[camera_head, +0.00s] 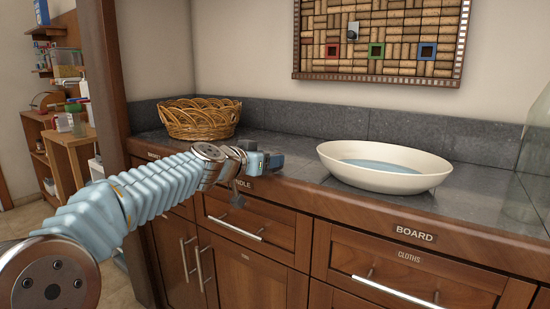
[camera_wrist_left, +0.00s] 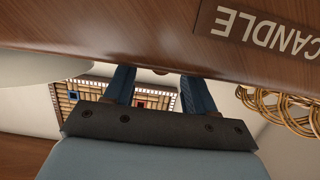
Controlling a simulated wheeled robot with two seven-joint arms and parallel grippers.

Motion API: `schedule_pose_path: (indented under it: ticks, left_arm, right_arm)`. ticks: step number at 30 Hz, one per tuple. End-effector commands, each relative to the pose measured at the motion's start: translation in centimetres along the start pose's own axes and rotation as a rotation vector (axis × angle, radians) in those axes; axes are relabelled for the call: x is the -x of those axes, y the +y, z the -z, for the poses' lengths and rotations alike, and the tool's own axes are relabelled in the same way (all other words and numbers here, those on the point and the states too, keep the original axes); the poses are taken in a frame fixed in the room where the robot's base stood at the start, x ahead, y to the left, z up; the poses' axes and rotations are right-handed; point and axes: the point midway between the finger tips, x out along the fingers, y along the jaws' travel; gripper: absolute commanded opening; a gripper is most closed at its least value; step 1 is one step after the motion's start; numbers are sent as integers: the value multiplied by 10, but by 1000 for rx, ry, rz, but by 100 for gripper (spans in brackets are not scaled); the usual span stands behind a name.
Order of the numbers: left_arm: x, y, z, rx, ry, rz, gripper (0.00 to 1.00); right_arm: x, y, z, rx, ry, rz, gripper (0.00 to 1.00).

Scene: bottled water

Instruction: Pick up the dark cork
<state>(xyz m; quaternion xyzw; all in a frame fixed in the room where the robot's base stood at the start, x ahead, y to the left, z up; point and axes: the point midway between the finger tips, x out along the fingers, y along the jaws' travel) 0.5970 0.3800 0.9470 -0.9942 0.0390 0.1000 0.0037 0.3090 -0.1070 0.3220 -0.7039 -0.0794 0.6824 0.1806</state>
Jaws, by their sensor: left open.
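My left gripper (camera_head: 268,161) is at the counter's front edge, between the wicker basket and the white bowl. In the left wrist view its two blue fingers (camera_wrist_left: 158,82) are apart, close to the wooden counter edge. A small reddish-brown bit (camera_wrist_left: 160,71) shows at that edge between the fingertips; I cannot tell whether it is the dark cork. No dark cork can be made out clearly in the head view, where my gripper hides part of the counter edge. My right gripper is in neither view.
A wicker basket (camera_head: 199,118) stands at the back left of the counter. A white bowl of water (camera_head: 384,184) stands to the right. A cork board (camera_head: 380,38) with red, green and blue squares hangs above. Labelled drawers (camera_head: 255,228) are below the counter (camera_head: 285,148).

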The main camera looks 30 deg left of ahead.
Motion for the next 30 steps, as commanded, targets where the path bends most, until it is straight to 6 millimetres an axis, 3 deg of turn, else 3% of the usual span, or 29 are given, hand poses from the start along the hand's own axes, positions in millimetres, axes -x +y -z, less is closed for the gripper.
schedule_pose_path:
  ticks: [5, 12, 23, 30]
  left_arm:
    - [-23, 0, 1, 1, -1, 0, 55]
    - [-25, 0, 0, 0, 0, 1, 55]
    - [-25, 0, 0, 0, 0, 1, 2]
    - [-25, 0, 0, 0, 0, 1, 0]
  right_arm:
    - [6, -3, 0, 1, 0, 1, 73]
    - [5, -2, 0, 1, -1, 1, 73]
    - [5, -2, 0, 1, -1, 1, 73]
    - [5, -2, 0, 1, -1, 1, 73]
